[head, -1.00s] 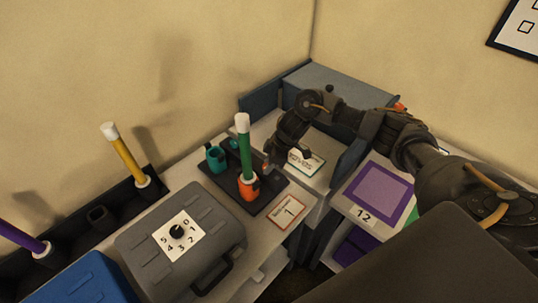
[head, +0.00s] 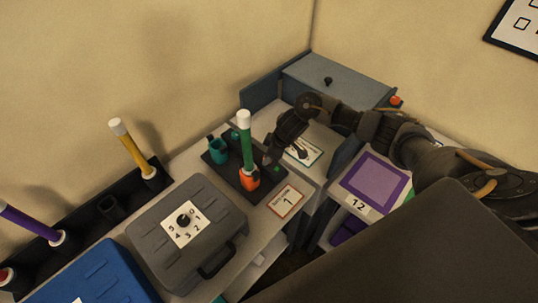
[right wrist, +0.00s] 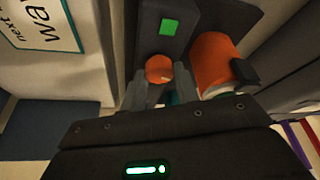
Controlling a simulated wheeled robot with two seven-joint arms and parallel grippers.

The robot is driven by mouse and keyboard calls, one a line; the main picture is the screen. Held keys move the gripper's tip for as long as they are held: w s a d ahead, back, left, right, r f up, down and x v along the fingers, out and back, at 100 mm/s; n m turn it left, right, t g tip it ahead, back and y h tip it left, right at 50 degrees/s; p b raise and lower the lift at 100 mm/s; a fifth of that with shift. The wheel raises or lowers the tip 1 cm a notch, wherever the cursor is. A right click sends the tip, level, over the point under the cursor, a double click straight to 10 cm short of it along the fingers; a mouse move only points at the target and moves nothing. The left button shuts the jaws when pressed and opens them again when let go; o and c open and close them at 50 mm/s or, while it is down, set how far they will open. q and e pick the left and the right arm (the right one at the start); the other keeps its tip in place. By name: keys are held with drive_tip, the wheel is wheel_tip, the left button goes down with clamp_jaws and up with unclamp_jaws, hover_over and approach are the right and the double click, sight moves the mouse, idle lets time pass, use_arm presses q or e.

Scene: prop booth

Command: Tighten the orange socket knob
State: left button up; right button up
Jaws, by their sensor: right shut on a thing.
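The orange socket (head: 250,181) stands on a dark base plate with an upright green rod (head: 246,145), white-tipped, in it. In the right wrist view the socket (right wrist: 213,60) lies on its side of the picture, just right of the orange knob (right wrist: 159,68), a small round knob with a pale mark. My right gripper (head: 269,158) reaches down beside the socket. In the wrist view its fingertips (right wrist: 159,84) are shut on the knob, one on each side. A green light (right wrist: 168,27) shows on the plate near the knob. My left gripper is not in view.
A teal socket (head: 218,150) stands at the plate's left. A grey case with a number dial (head: 184,221) is in front, and a blue case (head: 97,281) beside it. A card marked 1 (head: 286,200) lies right of the plate. A grey box (head: 335,80) stands behind.

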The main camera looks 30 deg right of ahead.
drive_tip(key=o, duration=1)
drive_tip(key=shift+c, duration=0.2)
drive_tip(key=v, duration=1)
drive_tip(key=shift+r+b, duration=0.4)
drive_tip(key=shift+s+d, duration=0.15)
